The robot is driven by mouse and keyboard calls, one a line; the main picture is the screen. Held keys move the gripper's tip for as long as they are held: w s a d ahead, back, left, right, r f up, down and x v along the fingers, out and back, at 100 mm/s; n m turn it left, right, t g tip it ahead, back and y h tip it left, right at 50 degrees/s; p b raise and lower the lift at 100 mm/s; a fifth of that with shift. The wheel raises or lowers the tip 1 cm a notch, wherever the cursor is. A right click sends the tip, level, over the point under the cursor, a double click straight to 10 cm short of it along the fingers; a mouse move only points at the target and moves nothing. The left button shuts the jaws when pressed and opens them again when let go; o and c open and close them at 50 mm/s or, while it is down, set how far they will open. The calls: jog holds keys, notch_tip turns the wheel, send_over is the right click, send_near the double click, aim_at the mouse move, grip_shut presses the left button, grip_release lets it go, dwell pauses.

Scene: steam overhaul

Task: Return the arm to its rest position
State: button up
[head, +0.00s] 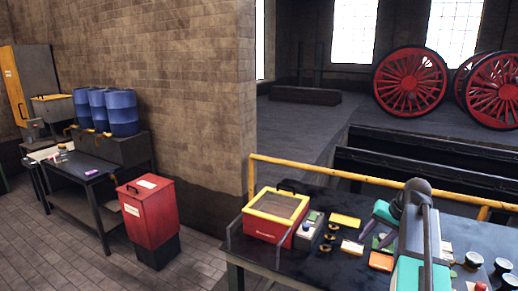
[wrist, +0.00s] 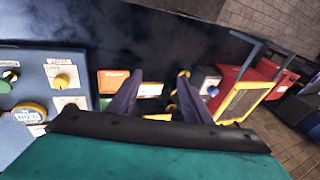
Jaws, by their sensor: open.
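My gripper (head: 374,240) is over the dark workbench (head: 262,262) at the right, with its two dark purple-grey fingers pointing down and apart. In the wrist view my gripper (wrist: 160,80) is open, with nothing visible between its fingers. The fingers partly cover small items on the bench, and the height above the bench is hard to tell.
A red box with a yellow-framed lid (head: 275,207) stands on the bench's left end. Beside it are a small grey button box (head: 308,228), a yellow tray (head: 345,220) and an orange tray (head: 381,261). A yellow rail (head: 330,174) runs behind.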

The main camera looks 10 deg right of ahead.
jog(key=a+f+n+y+p, duration=0.1)
jog(key=a+f+n, duration=0.1)
jog(key=a, duration=0.7)
jog(key=s+a+f+n+g, duration=0.1)
jog(key=s+a+f, duration=0.1)
jog(key=a+f, duration=0.5)
jog(key=s+a+f+g+b, duration=0.1)
jog(key=s+a+f+g, duration=0.15)
jog(key=f, duration=0.75)
jog(key=s+a+f+n+g, duration=0.1)
jog(key=s+a+f, duration=0.1)
jog(key=a+f, duration=0.5)
jog(key=s+a+f+n+g+h+b, duration=0.1)
jog(key=s+a+f, duration=0.3)
jog(key=s+f, duration=0.9)
jog(key=s+a+f+n+g+h+b, duration=0.1)
jog(key=s+a+f+g+h, duration=0.1)
jog(key=s+f, duration=1.1)
jog(key=shift+s+a+f+n+g, duration=0.3)
jog(key=shift+s+a+n+g, duration=0.1)
jog(key=shift+s+a+g, duration=0.65)
jog(key=shift+s+d, duration=0.1)
jog(key=shift+d, duration=0.1)
jog(key=f+b, duration=0.4)
jog(key=b, duration=0.1)
jog(key=shift+s+f+b, duration=0.2)
jog(key=shift+f+b, duration=0.1)
jog(key=shift+f, duration=0.1)
